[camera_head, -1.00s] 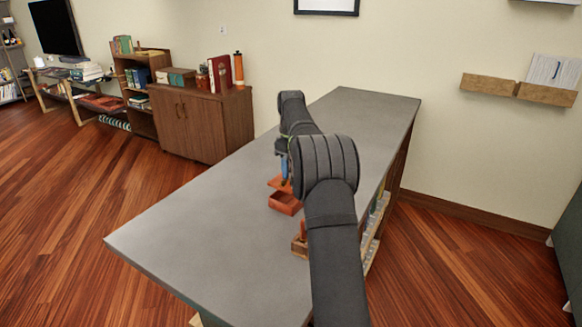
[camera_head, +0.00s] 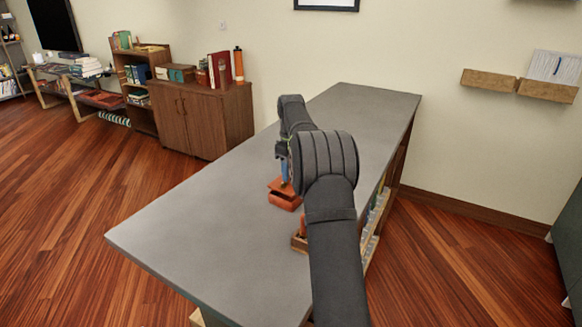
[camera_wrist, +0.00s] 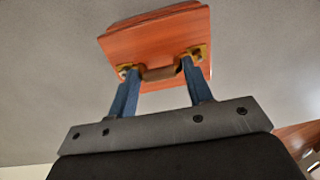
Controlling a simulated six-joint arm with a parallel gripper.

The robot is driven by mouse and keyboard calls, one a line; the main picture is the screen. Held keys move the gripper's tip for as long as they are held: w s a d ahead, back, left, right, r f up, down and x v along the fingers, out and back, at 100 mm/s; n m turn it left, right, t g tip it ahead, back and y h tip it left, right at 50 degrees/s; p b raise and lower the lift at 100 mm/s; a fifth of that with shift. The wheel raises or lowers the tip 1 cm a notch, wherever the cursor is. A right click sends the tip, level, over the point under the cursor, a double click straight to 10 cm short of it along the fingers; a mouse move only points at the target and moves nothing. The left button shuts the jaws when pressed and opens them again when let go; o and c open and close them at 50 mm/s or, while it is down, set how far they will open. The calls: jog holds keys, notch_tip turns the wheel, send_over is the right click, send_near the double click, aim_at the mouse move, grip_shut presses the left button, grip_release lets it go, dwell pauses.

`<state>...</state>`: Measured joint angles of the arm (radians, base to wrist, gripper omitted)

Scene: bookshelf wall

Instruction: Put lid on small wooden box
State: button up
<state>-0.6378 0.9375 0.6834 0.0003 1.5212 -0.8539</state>
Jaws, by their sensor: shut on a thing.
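The small wooden box (camera_head: 285,203) is reddish-orange and stands on the grey counter, left of my arm in the head view. The lid (camera_head: 279,187) is a flat reddish-wood plate directly over the box, and it looks slightly tilted. In the wrist view, the lid (camera_wrist: 150,45) hides most of the box. My gripper (camera_wrist: 160,72) is shut on the lid's brown handle, with one blue finger at each side. In the head view, my arm partly covers the gripper and lid. I cannot tell if the lid rests fully on the rim.
Another small wooden item (camera_head: 299,243) with an upright orange-brown part stands beside my forearm, partly hidden. The grey counter (camera_head: 200,235) is clear on the left and at the far end. A brown cabinet (camera_head: 205,120) stands against the wall.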

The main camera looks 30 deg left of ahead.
jog(key=shift+f, duration=0.95)
jog(key=o, duration=1.9)
jog(key=shift+r, duration=3.5)
jog(key=shift+f, duration=0.15)
jog(key=shift+f, duration=3.4)
